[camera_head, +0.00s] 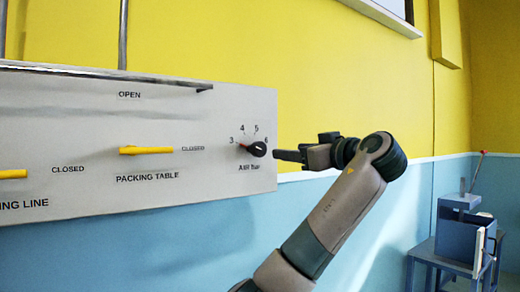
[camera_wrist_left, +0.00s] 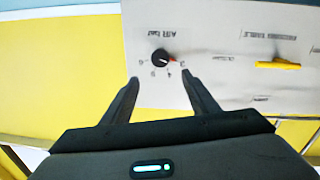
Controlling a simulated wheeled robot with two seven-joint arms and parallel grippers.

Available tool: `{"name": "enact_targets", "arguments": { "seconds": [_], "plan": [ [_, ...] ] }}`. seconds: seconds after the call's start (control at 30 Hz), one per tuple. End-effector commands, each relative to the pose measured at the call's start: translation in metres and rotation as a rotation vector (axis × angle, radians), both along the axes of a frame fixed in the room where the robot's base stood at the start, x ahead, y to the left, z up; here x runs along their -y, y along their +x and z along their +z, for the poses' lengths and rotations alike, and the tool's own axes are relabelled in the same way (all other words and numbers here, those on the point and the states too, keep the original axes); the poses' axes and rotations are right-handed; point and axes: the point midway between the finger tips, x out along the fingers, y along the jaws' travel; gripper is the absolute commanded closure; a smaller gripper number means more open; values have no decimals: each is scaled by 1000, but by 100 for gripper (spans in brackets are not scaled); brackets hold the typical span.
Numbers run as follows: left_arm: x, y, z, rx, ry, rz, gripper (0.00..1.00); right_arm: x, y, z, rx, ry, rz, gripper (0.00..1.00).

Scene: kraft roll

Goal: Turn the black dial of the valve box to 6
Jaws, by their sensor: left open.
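The black dial (camera_head: 257,149) sits at the right end of the white valve box (camera_head: 215,105), above the label "AIR bar". Its red pointer mark faces left, near the 3; numbers 3 to 6 arc over it. In the left wrist view, upside down, the dial (camera_wrist_left: 159,58) shows beyond the fingertips, roughly centred between them, with the red mark toward the 3. My left gripper (camera_head: 278,155) is just right of the dial in the head view; it also shows in the left wrist view (camera_wrist_left: 161,82), open and empty. Contact with the dial cannot be seen. My right gripper is not in view.
Two yellow handles, one (camera_head: 146,150) above "PACKING TABLE" and one (camera_head: 13,174) at the left edge, stick out from the panel. A dark rail (camera_head: 110,75) runs along its top. A blue press-like device (camera_head: 462,225) stands on a stand at far right.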

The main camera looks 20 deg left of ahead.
Motion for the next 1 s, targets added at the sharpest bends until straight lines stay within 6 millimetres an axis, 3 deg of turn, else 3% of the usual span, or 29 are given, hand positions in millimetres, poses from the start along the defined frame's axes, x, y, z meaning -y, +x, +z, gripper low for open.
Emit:
{"name": "enact_targets", "arguments": {
  "seconds": [0.8,1.0],
  "plan": [
    [-99,88,5,-3,1,4,46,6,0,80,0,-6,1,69],
    [-116,104,3,-3,2,3,46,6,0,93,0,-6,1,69]
  ]
}}
